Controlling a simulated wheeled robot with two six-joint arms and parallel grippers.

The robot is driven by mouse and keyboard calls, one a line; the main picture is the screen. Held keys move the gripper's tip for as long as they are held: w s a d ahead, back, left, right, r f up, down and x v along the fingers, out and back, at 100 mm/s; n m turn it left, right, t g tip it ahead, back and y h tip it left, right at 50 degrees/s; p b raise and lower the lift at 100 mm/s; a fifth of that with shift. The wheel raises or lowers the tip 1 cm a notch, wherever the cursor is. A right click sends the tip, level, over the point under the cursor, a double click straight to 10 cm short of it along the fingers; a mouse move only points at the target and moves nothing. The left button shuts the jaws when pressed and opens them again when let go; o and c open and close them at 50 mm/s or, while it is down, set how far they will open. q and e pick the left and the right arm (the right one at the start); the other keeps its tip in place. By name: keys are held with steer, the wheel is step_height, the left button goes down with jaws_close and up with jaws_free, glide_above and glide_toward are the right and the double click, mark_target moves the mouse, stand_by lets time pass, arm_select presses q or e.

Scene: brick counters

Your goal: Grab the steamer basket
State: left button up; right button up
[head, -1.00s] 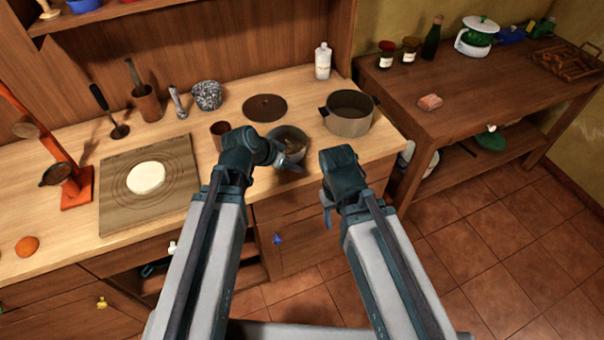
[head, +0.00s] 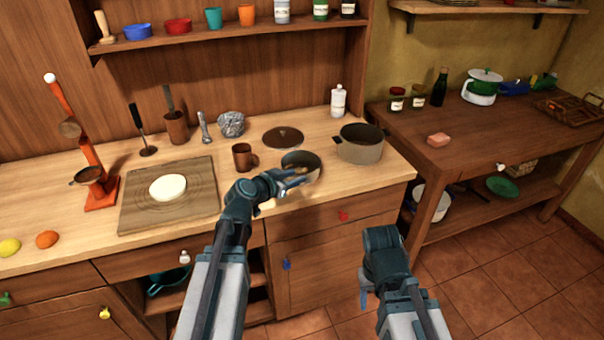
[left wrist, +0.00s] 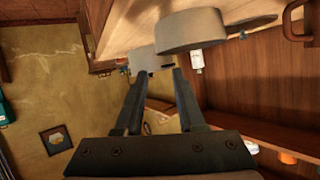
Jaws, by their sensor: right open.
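A grey round metal vessel (head: 302,162) stands on the wooden counter between the brown mug and the pot. It may be the steamer basket, but I cannot tell for sure. My left gripper (head: 298,178) is at its near side in the head view and hides part of its front. In the left wrist view, the vessel (left wrist: 190,32) shows close by, upside down, off to one side of the fingers. The left fingers (left wrist: 158,78) are apart with nothing held between them. My right gripper (head: 366,290) is open and empty, low in front of the counter.
A pot (head: 360,146) stands just right of the vessel, with a brown mug (head: 244,157) to its left and a dark lid (head: 283,137) behind. A board (head: 190,200) with white dough lies left.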

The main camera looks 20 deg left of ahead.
mark_target(315, 170)
arm_select(q)
steer(key=b+x, duration=0.4)
steer(key=x, duration=0.8)
steer(key=shift+w+f, duration=0.1)
jaws_close()
stand_by(1.2)
